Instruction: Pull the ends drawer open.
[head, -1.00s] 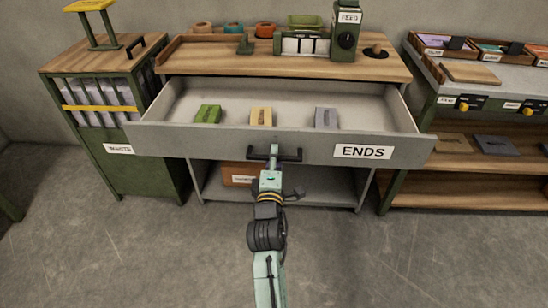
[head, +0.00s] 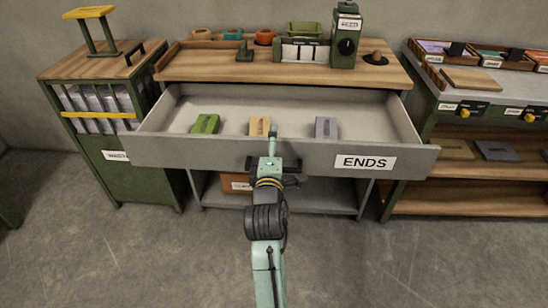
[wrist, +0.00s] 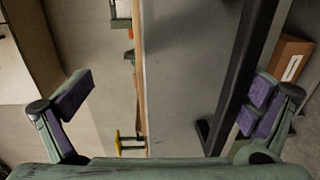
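The ends drawer (head: 220,153) is pulled well out, with its white "ENDS" label (head: 365,162) on the front. Its dark bar handle (head: 291,165) is partly hidden behind my gripper (head: 271,142) in the head view. In the wrist view my gripper (wrist: 165,100) is open, its purple-padded fingers wide apart. The handle shows there as a dark bar (wrist: 243,70) between the fingers, closer to the right-hand one; I cannot tell whether they touch. The drawer holds a green block (head: 206,123), a tan block (head: 259,126) and a grey block (head: 326,128).
A green cabinet (head: 140,180) stands close on the left, a shelved bench (head: 450,205) on the right. A cardboard box (head: 236,183) sits on the shelf below the drawer. The floor (head: 400,265) in front is clear.

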